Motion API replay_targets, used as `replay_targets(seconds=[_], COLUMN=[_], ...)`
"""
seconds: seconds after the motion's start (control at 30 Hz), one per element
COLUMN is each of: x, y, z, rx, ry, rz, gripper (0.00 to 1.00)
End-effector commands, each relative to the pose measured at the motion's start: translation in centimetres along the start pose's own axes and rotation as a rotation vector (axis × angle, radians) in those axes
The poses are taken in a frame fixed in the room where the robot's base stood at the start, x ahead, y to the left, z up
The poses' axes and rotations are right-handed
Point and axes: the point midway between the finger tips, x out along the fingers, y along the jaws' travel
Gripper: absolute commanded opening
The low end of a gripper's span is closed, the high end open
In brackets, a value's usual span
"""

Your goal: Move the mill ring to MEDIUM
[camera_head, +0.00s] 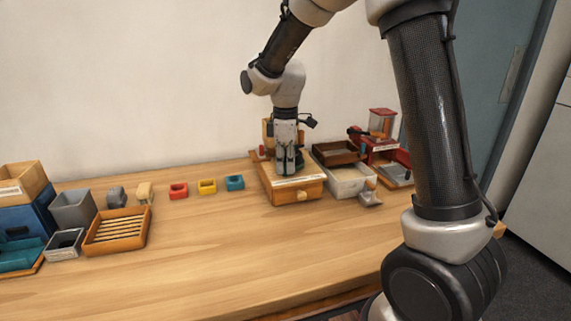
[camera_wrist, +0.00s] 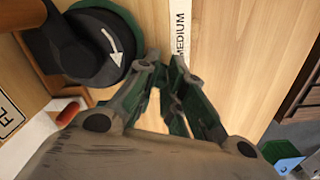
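The mill is a wooden box (camera_head: 293,191) with a front drawer knob, right of the table's middle. In the wrist view its ring is a dark round part (camera_wrist: 92,47) with a white curved arrow and a green rim, at upper left. The white MEDIUM label (camera_wrist: 181,32) lies on the wooden top, right of the ring. My gripper (camera_wrist: 165,66) is over the mill top, its fingertips just right of the ring and below the label. A narrow gap shows between the fingers, with nothing in it. Whether a finger touches the ring is unclear. In the head view my gripper (camera_head: 288,168) hides the ring.
Right of the mill are a grey bin (camera_head: 350,181), a dark wooden tray (camera_head: 338,153), a metal scoop (camera_head: 370,196) and a red machine (camera_head: 382,130). Red, yellow and blue blocks (camera_head: 207,187) stand left. A slatted tray (camera_head: 117,231) lies farther left. The table front is clear.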

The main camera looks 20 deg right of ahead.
Motion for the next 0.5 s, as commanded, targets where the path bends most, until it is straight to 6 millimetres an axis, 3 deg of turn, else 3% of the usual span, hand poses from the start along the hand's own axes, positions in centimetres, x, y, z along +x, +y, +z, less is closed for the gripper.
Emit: replay_targets(seconds=[0.5], x=[-0.08], y=[-0.03], z=[0.93], rx=[-0.135], ry=[0.002], rz=[0.002], gripper=[0.0])
